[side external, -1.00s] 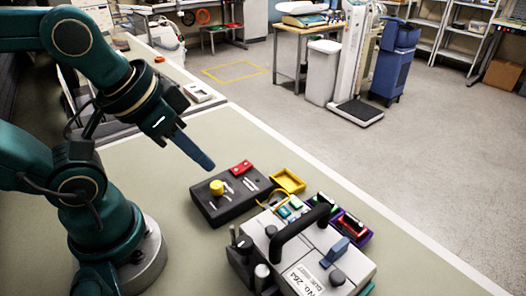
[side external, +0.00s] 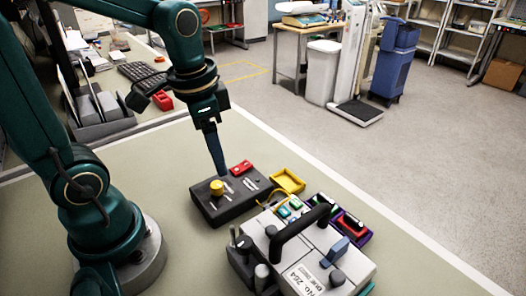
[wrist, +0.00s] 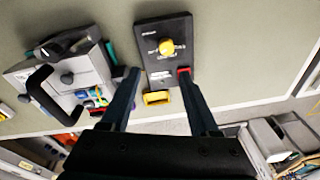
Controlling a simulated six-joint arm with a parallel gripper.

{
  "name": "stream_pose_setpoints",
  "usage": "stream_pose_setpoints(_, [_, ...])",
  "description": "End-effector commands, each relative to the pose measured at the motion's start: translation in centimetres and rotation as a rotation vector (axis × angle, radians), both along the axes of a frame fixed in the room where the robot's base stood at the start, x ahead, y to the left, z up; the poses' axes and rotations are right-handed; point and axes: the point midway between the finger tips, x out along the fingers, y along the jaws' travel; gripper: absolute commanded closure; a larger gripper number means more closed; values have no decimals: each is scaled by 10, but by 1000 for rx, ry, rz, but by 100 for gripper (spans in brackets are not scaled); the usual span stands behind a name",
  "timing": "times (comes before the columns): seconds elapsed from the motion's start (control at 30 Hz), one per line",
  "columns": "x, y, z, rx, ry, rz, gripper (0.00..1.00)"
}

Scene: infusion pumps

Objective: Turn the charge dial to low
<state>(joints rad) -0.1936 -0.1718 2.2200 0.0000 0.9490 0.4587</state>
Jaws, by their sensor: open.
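A yellow dial (side external: 217,187) stands on top of a dark control box (side external: 225,208) on the bench. In the wrist view the dial (wrist: 166,46) sits near the middle of the box (wrist: 150,25), with pale markings around it too small to read. My gripper (side external: 221,173) points down, its tips above the box's far side, close to the dial in the picture. In the wrist view my gripper (wrist: 160,72) is open, with a wide empty gap between its fingers. The dial shows ahead of this gap, clear of both fingers. The dial's setting cannot be read.
A red block (side external: 241,167) is at the box's far edge, and a yellow tray (side external: 288,181) is beside it. A grey case (side external: 300,255) with a black handle stands at the front right. The bench left of the box is clear.

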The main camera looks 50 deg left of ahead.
Motion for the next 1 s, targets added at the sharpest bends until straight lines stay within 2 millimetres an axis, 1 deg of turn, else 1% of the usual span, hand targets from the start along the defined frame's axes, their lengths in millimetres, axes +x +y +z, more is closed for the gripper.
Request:
stream_pose_setpoints(0.03, [2, 5, -8, -8, 43, 12, 38])
stream_pose_setpoints(0.1, [2, 10, -16, -16, 83, 28, 38])
stream_pose_setpoints(0.23, [1, 15, -26, -29, 131, 57, 38])
stream_pose_setpoints(0.37, [-1, 17, -35, -34, 148, 69, 38])
stream_pose_setpoints(0.7, [-1, 17, -72, -34, 146, 69, 38])
stream_pose_setpoints(0.83, [-1, 17, -79, -34, 143, 69, 38])
stream_pose_setpoints(1.0, [0, 17, -80, -33, 141, 69, 38])
